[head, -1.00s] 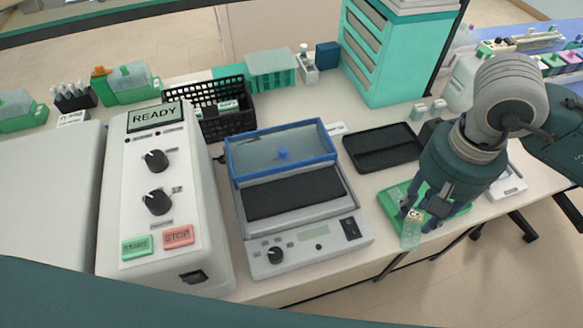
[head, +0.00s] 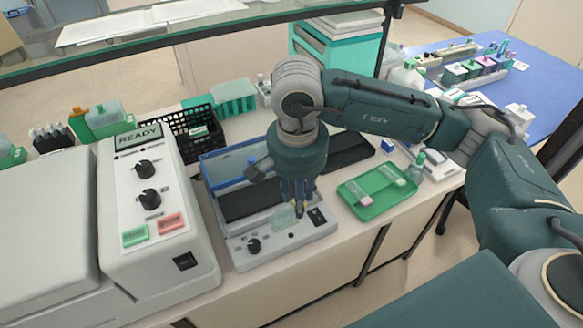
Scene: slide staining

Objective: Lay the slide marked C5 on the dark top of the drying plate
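The drying plate (head: 234,238) is a grey unit with a bare dark top (head: 248,201) and a blue-framed lid (head: 220,158) raised at its back. My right gripper (head: 297,209) points down over the right front of the plate. Its fingers look shut on a clear slide (head: 283,216), which shows in front of the control panel. The slide's mark cannot be read, and the fingers hide part of it. I cannot tell whether it touches the plate. My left gripper is not in view.
A green tray (head: 366,213) on the right holds a pink-ended slide (head: 364,200) and another slide (head: 391,175). The READY machine (head: 155,225) stands close on the left. A black basket (head: 180,127) and a black flat tray (head: 347,150) lie behind.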

